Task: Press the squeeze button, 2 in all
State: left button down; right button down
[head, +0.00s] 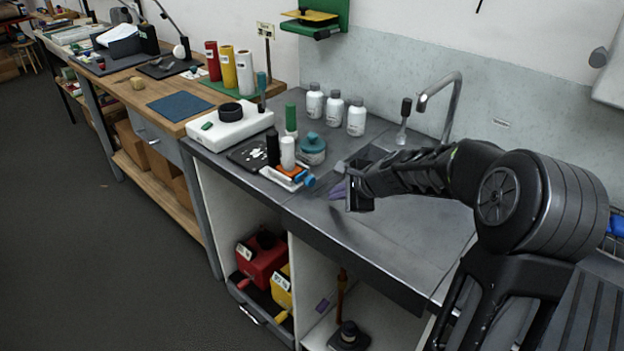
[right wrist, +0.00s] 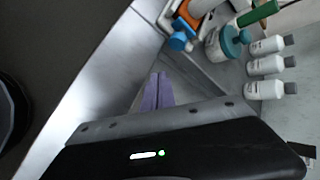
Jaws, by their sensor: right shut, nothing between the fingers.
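My right gripper (head: 338,190) hangs over the grey counter, a little right of a small white-and-orange device (head: 288,178) with a blue knob (head: 309,181). Its purple fingers are shut together with nothing between them; they also show in the right wrist view (right wrist: 158,90). They are apart from the blue knob, which shows beyond them in the wrist view (right wrist: 178,42). No part is clearly marked as the squeeze button, so I cannot tell which it is. My left gripper is not in view.
A teal jar (head: 312,150) and white bottles (head: 335,110) stand behind the device. A white box with a black round top (head: 230,112) is further left. The sink tap (head: 440,90) is at the back right. The counter's front strip (head: 375,235) is clear.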

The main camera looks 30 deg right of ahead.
jog(key=shift+w+a+p, duration=0.3)
jog(key=shift+w, duration=0.65)
jog(key=shift+w+a+p, duration=0.3)
jog(key=shift+w, duration=0.6)
jog(key=shift+w, duration=0.1)
dwell(0.5)
jog(key=shift+w+a, duration=0.1)
jog(key=shift+w, duration=0.2)
jog(key=shift+w+a+p, duration=0.2)
jog(key=shift+w+p, duration=0.3)
jog(key=shift+w, duration=0.1)
dwell(0.9)
jog(key=shift+s, duration=0.1)
jog(key=shift+s+d+b, duration=0.3)
jog(key=shift+s+b, duration=0.2)
jog(key=shift+s, duration=0.4)
